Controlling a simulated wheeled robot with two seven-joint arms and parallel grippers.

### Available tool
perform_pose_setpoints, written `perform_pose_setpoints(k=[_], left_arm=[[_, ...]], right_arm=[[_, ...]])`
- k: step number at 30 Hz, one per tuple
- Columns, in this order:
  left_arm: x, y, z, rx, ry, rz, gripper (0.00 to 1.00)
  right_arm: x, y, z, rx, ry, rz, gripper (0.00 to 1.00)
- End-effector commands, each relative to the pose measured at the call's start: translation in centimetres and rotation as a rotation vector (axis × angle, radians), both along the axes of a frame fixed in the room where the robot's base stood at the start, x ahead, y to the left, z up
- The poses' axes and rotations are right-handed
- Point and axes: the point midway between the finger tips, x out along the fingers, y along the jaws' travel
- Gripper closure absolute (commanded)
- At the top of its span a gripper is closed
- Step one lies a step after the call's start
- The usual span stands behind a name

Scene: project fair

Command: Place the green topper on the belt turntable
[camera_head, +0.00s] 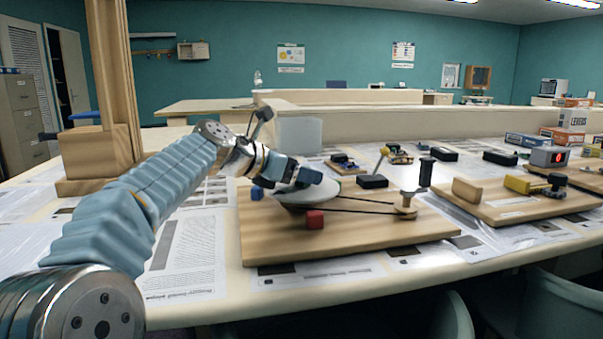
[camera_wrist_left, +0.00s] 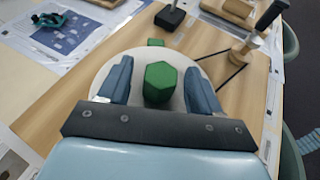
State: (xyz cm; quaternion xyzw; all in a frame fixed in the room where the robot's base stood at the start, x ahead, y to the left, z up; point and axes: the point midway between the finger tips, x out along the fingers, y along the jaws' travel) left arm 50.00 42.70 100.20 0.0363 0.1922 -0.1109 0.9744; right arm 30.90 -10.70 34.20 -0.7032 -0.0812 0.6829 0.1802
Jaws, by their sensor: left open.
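The green topper (camera_wrist_left: 160,83) is a dark green six-sided block. In the left wrist view it stands between the two separated fingers of my left gripper (camera_wrist_left: 160,82), over the pale round disc of the belt turntable (camera_wrist_left: 182,58). It appears to rest on the disc, with clear gaps to both fingers. In the head view my left gripper (camera_head: 308,178) is low over the grey turntable disc (camera_head: 300,197) and hides the topper. A thin dark belt runs from the disc to a small wooden pulley (camera_head: 405,206). My right gripper is not in view.
The wooden board (camera_head: 350,240) carries a red cube (camera_head: 314,219), a blue cube (camera_head: 257,193) and a black block (camera_head: 372,181). A small green piece (camera_wrist_left: 155,42) lies beyond the disc. Another wooden board (camera_head: 500,205) with parts stands to the right.

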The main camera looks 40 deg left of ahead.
Motion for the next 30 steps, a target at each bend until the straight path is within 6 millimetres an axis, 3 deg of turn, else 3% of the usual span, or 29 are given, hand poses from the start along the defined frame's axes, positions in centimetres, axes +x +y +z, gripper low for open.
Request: perform_pose_setpoints(k=[15,21,30], left_arm=[[-9.3,2.0,4.0,0.001,-0.003,0.001,0.36],[-10.4,2.3,4.4,0.000,-0.002,0.000,0.36],[-10.4,2.3,4.4,0.000,-0.001,0.000,0.36]], right_arm=[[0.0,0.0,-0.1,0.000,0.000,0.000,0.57],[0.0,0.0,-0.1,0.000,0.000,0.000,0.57],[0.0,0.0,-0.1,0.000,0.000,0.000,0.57]])
